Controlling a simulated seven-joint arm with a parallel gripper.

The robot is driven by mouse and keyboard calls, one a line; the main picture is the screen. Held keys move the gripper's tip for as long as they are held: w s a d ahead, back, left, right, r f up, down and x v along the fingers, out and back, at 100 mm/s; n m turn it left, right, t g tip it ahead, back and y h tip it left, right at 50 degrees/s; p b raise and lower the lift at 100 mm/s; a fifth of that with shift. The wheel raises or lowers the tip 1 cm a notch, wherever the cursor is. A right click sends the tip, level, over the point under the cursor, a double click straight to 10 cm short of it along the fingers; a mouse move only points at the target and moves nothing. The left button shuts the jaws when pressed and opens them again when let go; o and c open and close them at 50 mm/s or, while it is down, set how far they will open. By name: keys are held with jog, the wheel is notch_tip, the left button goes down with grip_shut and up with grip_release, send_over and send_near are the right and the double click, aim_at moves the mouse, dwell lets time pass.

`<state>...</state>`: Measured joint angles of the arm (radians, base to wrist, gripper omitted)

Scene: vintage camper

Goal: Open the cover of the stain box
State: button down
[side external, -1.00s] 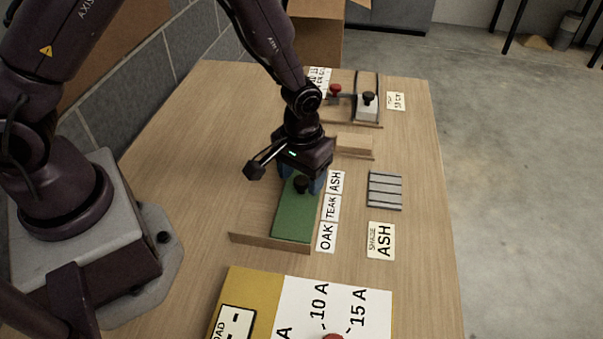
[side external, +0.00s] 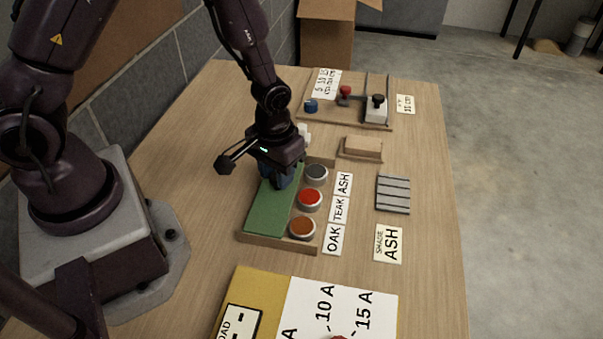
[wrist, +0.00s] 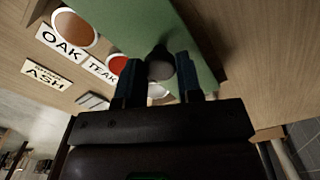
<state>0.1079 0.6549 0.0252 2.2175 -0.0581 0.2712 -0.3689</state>
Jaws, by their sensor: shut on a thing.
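The stain box has a green cover (side external: 268,212) on a low wooden body (side external: 285,243). The cover is shifted to the left side, and a column of three round stain pots shows beside it: a grey one (side external: 316,173), a red one (side external: 309,200) and an orange-brown one (side external: 302,228). My gripper (wrist: 160,80) is shut on the cover's dark knob (wrist: 160,66), seen between the fingers in the wrist view. In the side view the fingers hide the knob. Labels OAK (side external: 333,239), TEAK (side external: 339,209) and ASH (side external: 344,184) lie right of the pots.
A SHADE ASH card (side external: 388,243) and a grey slatted panel (side external: 393,194) lie to the right. A wooden block (side external: 362,147) and a board with knobs (side external: 350,110) stand behind. A yellow and white panel (side external: 345,305) lies in front. Table left of the cover is clear.

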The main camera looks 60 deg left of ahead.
aim_at(270, 176)
jog(key=shift+s+a, duration=0.4)
jog(key=shift+a, duration=0.05)
jog(key=c, duration=0.8)
grip_release()
jog(key=shift+r, duration=0.15)
notch_tip(270, 176, up, 13)
jog(key=shift+f, duration=0.1)
jog(key=shift+s, duration=0.1)
